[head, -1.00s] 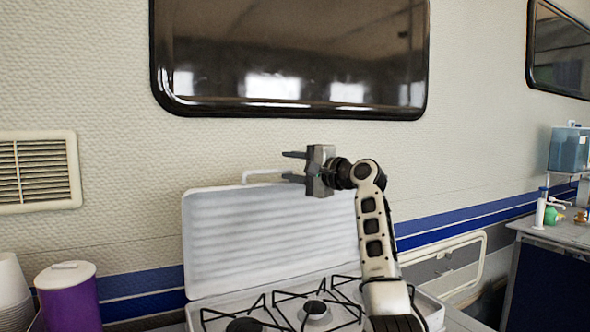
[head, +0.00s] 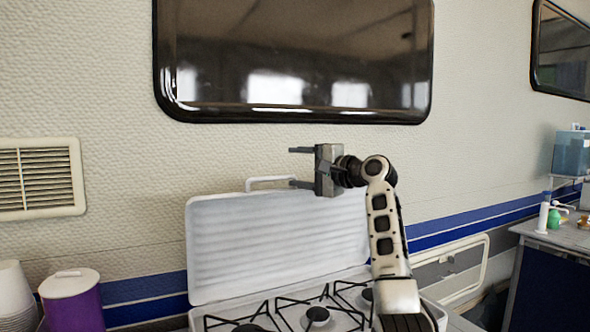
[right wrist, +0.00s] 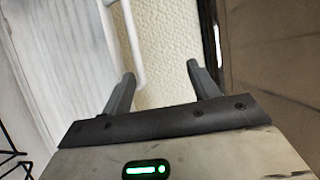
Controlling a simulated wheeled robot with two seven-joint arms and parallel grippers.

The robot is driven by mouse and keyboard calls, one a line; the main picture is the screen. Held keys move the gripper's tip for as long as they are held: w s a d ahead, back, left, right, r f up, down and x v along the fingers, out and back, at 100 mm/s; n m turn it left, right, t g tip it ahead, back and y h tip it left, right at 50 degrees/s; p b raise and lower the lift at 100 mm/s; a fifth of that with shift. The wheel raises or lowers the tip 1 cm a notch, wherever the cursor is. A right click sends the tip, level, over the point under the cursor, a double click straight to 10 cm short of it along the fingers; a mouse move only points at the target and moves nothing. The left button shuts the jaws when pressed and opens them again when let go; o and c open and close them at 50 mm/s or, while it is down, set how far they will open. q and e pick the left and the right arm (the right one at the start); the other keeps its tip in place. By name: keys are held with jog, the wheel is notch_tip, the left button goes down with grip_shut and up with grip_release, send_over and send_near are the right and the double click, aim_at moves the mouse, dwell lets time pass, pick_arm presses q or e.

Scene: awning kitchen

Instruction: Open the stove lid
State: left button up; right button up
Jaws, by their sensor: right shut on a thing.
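The stove's white ribbed lid (head: 275,240) stands raised at the back of the stove, leaning near the wall. Its thin white handle (head: 270,180) projects from the top edge; it also shows in the right wrist view (right wrist: 132,45). The handle lies against the lower finger in the head view, the left one in the right wrist view. Behind my arm the lid's right edge is partly hidden. My left gripper is not in view.
The stove top (head: 290,318) shows black grates and burners. A purple canister (head: 75,305) and stacked white cups (head: 14,290) stand at the left. A dark window (head: 290,60) is above the lid. A counter (head: 570,235) with bottles is at the right.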

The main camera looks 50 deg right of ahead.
jog(key=shift+o, duration=1)
jog(key=shift+t+h, duration=0.3)
jog(key=shift+h, duration=0.2)
jog(key=r, duration=0.1)
jog(key=s+d+r, duration=0.1)
jog(key=s+r, duration=0.1)
jog(key=shift+d+r, duration=0.2)
jog(key=shift+r, duration=0.05)
jog(key=shift+s+d+r+p, duration=0.2)
jog(key=shift+s+r, duration=0.15)
jog(key=shift+s, duration=0.2)
jog(key=shift+s+d+r+p, duration=0.1)
jog(key=shift+s+r+p, duration=0.15)
jog(key=shift+s, duration=0.25)
jog(key=c, duration=0.4)
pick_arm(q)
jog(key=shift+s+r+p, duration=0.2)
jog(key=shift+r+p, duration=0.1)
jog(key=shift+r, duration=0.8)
pick_arm(e)
jog(key=shift+a+r, duration=0.1)
jog(key=shift+r, duration=0.35)
